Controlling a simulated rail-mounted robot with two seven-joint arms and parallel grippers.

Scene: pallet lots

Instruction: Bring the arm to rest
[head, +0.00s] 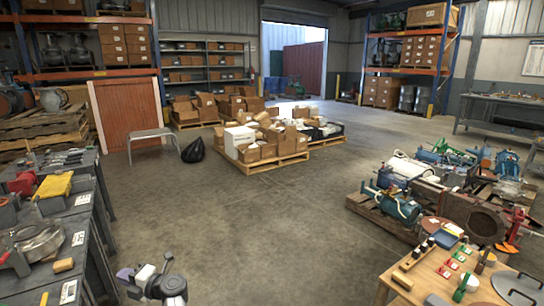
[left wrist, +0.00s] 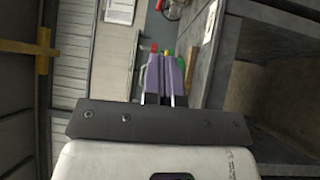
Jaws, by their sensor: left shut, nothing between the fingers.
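My left arm shows at the bottom left of the head view, folded low beside the left workbench. Its gripper (head: 124,275) has purplish fingers and hangs over bare floor, close to the bench edge. In the left wrist view the two purple fingers (left wrist: 163,76) lie side by side, shut, with nothing between them. Small red and green spots show at their far end; I cannot tell what these are. My right gripper is in neither view.
The left workbench (head: 82,200) carries tools and a yellow item. A wooden table (head: 408,268) with small parts stands at the lower right. Pallets of machine parts lie behind it. A pallet (head: 262,168) of boxes stands mid-floor. The concrete floor (head: 250,225) between is clear.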

